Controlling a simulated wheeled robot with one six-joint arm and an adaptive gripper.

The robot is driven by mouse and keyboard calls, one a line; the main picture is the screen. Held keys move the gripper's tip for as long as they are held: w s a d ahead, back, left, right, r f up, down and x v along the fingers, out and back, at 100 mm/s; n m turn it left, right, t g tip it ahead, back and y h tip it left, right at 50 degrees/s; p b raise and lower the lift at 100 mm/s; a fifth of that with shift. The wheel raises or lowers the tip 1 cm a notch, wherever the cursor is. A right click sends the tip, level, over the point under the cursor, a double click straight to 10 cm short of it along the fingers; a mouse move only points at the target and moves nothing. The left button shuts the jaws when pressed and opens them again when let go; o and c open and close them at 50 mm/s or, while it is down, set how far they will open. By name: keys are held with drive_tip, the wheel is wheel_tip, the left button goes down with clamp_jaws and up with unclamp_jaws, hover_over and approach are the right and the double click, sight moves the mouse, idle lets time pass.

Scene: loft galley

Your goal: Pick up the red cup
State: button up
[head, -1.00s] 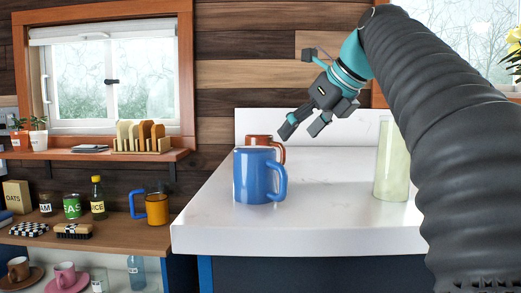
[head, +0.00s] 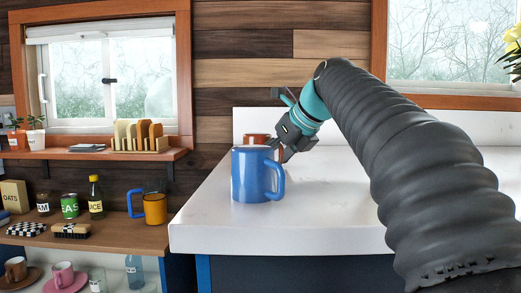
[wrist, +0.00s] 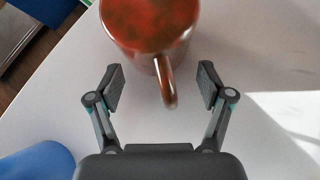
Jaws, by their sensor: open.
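The red cup (wrist: 145,22) is a reddish-brown mug on the white counter (wrist: 245,60). In the wrist view its handle (wrist: 166,82) points back toward my gripper (wrist: 161,88). My gripper is open, with one finger on each side of the handle's end and a gap to each. The cup's body lies beyond the fingertips. In the head view only the cup's upper part (head: 256,138) shows behind a blue mug (head: 252,175), and my gripper (head: 280,152) is at its right, its fingertips partly hidden.
The blue mug stands in front of the red cup; its edge shows at lower left in the wrist view (wrist: 38,162). The counter right of it is largely clear. A lower shelf at left holds an orange mug (head: 155,209), cans and a bottle (head: 96,197).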

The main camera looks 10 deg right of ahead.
clamp_jaws()
drive_tip(key=shift+r, duration=0.1)
idle(0.4)
wheel_tip(320, 180, up, 10)
idle(0.8)
